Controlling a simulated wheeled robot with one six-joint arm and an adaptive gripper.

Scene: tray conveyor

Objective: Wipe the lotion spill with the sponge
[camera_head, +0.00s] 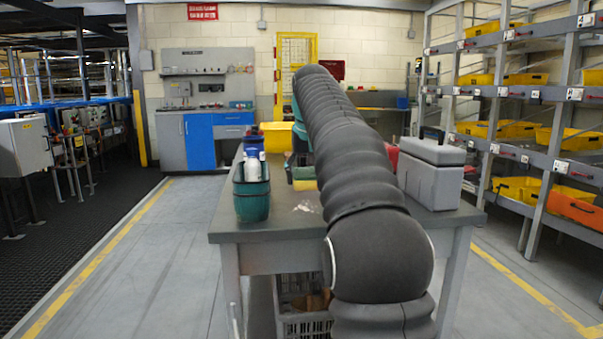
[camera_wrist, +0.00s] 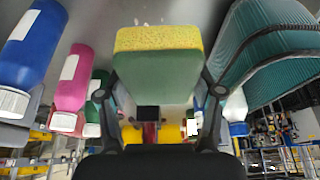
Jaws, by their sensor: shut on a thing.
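My gripper (camera_wrist: 155,95) is shut on the sponge (camera_wrist: 158,70), which has a yellow layer and a green layer. In the head view the sponge (camera_head: 304,185) shows just left of my arm, above the table's middle, its yellow side low. Whether it touches the tabletop I cannot tell. The lotion spill (camera_head: 307,208) is a small whitish smear on the grey table, nearer the front edge than the sponge. My arm hides the area to its right.
A teal basket (camera_head: 251,206) with bottles stands on the table (camera_head: 290,228) at the left. A grey case (camera_head: 430,180) stands at the right. In the wrist view, blue (camera_wrist: 35,45) and pink (camera_wrist: 75,80) bottles are left of the sponge, and the basket (camera_wrist: 262,55) is right.

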